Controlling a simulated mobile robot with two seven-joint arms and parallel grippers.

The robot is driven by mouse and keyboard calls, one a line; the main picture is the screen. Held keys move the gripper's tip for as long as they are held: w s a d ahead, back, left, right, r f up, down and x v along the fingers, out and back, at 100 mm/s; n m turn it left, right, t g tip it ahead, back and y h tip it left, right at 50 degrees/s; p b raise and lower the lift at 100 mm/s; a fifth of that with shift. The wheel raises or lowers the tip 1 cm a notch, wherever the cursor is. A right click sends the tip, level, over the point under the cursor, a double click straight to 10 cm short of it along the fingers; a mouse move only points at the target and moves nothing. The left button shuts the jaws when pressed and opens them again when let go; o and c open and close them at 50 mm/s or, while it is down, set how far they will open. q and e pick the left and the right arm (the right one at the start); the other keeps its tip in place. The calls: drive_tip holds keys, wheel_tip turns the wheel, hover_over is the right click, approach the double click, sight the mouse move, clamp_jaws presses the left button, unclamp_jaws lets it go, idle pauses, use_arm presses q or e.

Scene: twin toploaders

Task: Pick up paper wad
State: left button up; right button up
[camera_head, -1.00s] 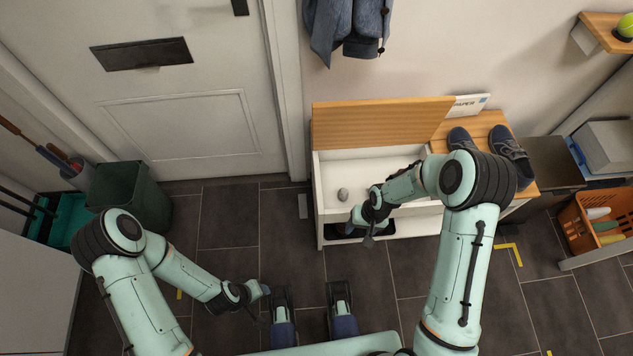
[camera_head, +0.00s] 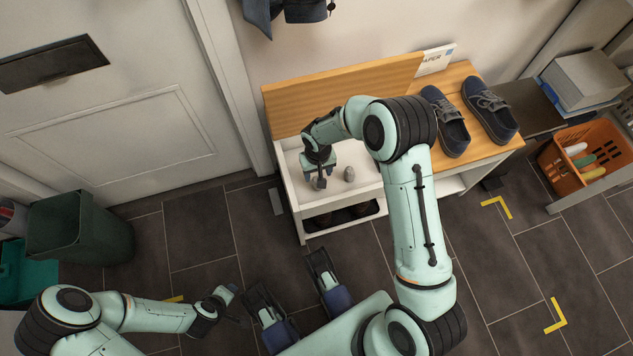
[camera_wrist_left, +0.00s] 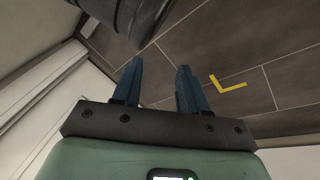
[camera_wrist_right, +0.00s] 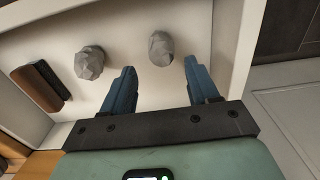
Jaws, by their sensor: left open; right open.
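Two crumpled grey paper wads lie on the white floor of the open bench compartment. One paper wad (camera_head: 318,184) shows just below my right gripper (camera_head: 318,170) in the head view, partly covered by it. In the right wrist view this wad (camera_wrist_right: 161,48) lies ahead of the gap between the fingers (camera_wrist_right: 160,68), apart from them. The other paper wad (camera_head: 349,174) lies to the right in the head view, and left of the fingers in the right wrist view (camera_wrist_right: 89,62). My right gripper is open and empty. My left gripper (camera_head: 232,291) is open and empty above the floor.
The raised wooden lid (camera_head: 340,96) stands behind the compartment (camera_head: 290,190). A brown and black object (camera_wrist_right: 42,86) lies inside it. Dark shoes (camera_head: 447,120) stand on the bench's right part. A green bin (camera_head: 80,228) stands at left.

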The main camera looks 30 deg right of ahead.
wheel_tip(320, 180, down, 5)
drive_tip(key=shift+s+a+f+b, duration=0.15)
drive_tip(key=shift+f+b, duration=0.05)
drive_tip(key=shift+b, duration=0.75)
use_arm(q)
drive_tip(key=shift+g, duration=0.6)
drive_tip(key=s+f, duration=0.3)
drive_tip(key=shift+s+a+f, duration=0.15)
drive_tip(key=shift+s+a, duration=0.15)
drive_tip(key=shift+s, duration=0.05)
use_arm(e)
drive_tip(key=c, duration=1)
